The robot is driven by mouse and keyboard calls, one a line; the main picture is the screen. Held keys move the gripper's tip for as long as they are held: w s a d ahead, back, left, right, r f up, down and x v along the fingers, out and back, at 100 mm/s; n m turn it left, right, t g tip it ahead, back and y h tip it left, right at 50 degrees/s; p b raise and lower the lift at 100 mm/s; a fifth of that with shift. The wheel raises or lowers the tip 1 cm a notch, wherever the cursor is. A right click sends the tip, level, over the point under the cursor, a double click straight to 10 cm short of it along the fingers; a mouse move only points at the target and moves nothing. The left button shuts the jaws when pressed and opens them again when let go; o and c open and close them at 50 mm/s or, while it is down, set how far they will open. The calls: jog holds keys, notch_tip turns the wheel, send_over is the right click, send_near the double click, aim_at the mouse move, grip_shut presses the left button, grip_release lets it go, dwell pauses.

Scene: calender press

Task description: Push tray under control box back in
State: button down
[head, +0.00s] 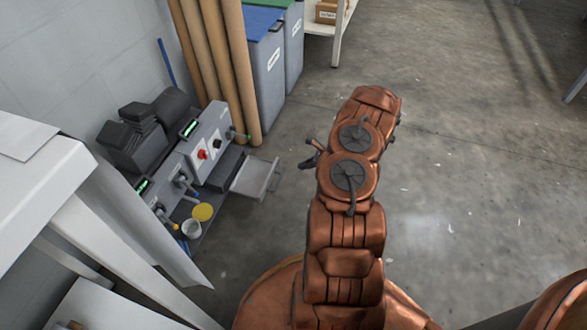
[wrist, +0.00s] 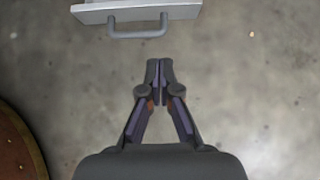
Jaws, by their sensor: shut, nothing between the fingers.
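The tray's front panel and grey bar handle (wrist: 138,30) show at the top of the wrist view. My gripper (wrist: 159,64) is shut and empty, with bare floor under it. It is apart from the tray, with a gap between the fingertips and the handle. In the head view my gripper (head: 311,160) is to the right of the tray, partly hidden by my arm.
Brown rolls (head: 220,60) and grey bins (head: 268,75) stand behind. A white table (head: 45,185) is at left. The floor right of my arm is clear.

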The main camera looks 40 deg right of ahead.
aim_at(274, 171)
jog(key=b+x, duration=0.3)
jog(key=x, duration=0.6)
jog(key=shift+s+a+f, duration=0.1)
jog(key=shift+s+f, duration=0.05)
jog(key=w, duration=0.1)
jog(key=w+a+b, duration=0.1)
jog(key=shift+w+a, duration=0.2)
jog(key=shift+w, duration=0.15)
jog(key=shift+w+a+r, duration=0.2)
jog(key=shift+w+a, duration=0.1)
jog(key=shift+w, duration=0.2)
jog(key=shift+a, duration=0.15)
